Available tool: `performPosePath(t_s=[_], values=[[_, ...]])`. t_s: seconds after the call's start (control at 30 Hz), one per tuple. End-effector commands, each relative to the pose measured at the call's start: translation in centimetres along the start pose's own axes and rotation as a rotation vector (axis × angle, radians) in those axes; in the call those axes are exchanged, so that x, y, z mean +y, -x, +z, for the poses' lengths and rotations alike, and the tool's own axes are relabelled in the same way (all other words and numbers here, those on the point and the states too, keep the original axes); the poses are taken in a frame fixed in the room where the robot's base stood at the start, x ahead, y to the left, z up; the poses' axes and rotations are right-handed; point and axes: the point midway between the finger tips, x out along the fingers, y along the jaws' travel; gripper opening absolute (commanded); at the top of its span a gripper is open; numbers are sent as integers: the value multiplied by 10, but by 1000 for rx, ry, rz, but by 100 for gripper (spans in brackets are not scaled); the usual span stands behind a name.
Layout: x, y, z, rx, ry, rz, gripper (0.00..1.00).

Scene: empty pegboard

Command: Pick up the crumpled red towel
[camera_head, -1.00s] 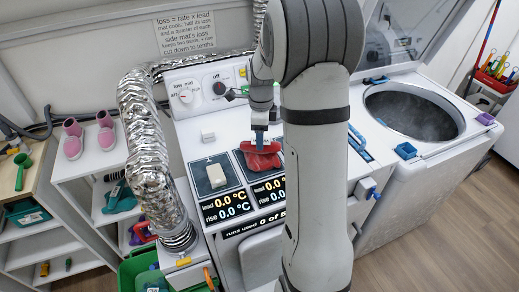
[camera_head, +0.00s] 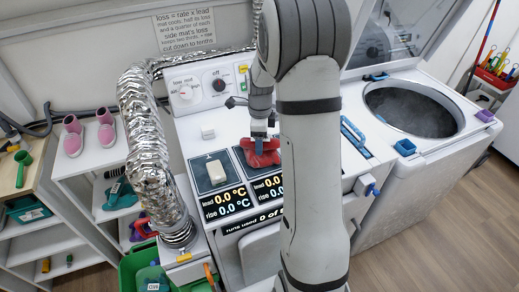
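The crumpled red towel (camera_head: 262,156) lies on the right-hand dark square mat on top of the white machine (camera_head: 200,136). My gripper (camera_head: 260,142) points down at the towel from above, with its blue fingertips at or touching the towel's top. The fingertips are small and partly overlap the towel, so I cannot tell whether they are open or closed on it. My arm hides the area to the right of the towel.
A cream block (camera_head: 216,172) sits on the left-hand mat (camera_head: 204,184). A silver duct (camera_head: 150,160) stands to the left. An open drum washer (camera_head: 415,108) is at the right. Pink shoes (camera_head: 105,131) sit on the left shelf.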

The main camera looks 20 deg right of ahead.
Motion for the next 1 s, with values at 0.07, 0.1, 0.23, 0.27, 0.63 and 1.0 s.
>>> performPosePath(t_s=[0.07, 0.1, 0.23, 0.27, 0.63, 1.0], values=[[0, 0, 0, 0, 0, 0, 64], [0, 0, 0, 0, 0, 0, 64], [0, 0, 0, 0, -1, 0, 64], [0, 0, 0, 0, -1, 0, 64], [0, 0, -1, 0, -1, 0, 34], [0, 0, -1, 0, -2, 0, 4]])
